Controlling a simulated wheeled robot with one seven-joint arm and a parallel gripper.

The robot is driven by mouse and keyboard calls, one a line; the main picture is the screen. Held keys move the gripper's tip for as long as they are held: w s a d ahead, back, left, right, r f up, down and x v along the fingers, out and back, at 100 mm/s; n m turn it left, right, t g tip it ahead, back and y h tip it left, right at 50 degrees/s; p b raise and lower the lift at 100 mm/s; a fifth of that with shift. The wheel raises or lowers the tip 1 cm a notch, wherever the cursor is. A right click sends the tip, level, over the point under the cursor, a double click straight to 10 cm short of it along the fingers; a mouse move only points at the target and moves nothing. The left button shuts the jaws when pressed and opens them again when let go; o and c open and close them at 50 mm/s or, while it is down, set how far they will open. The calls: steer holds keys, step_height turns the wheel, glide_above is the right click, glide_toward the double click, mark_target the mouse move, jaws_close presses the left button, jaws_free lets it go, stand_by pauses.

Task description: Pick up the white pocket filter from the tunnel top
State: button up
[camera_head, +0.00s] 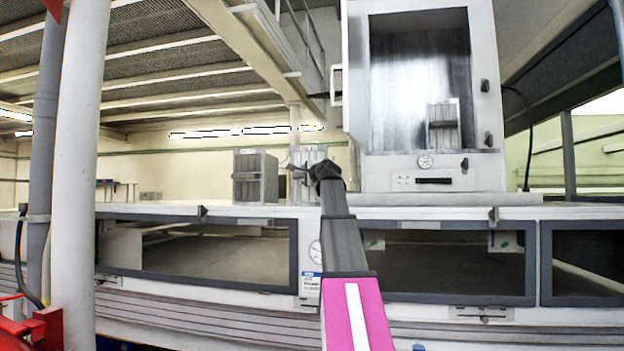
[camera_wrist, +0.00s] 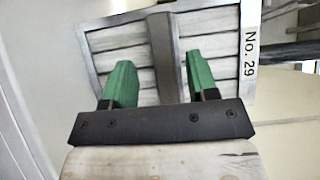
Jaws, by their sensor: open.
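The white pocket filter (camera_head: 309,155) stands upright on the tunnel top (camera_head: 400,212), partly hidden behind my arm in the head view. In the wrist view a filter face (camera_wrist: 118,48) with whitish slats, a grey frame and a grey middle bar fills the upper part. A "No. 29" label (camera_wrist: 250,50) is at its right. My gripper (camera_wrist: 158,62) is open, with its green fingers on either side of the middle bar. I cannot tell whether they touch it. In the head view my gripper is small and dark beside the white filter.
A dark grey pocket filter (camera_head: 255,178) stands just left of the white one. At the right a tall cabinet (camera_head: 355,90) holds another grey filter (camera_head: 443,127). A pale post (camera_head: 78,150) rises at the left. Dark-framed windows (camera_head: 196,252) line the tunnel front.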

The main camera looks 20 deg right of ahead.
mark_target(302, 174)
steer(key=w, duration=0.4)
steer(key=shift+w+a+r, duration=0.15)
steer(key=shift+w+a, duration=0.05)
steer(key=shift+a, duration=0.1)
jaws_close()
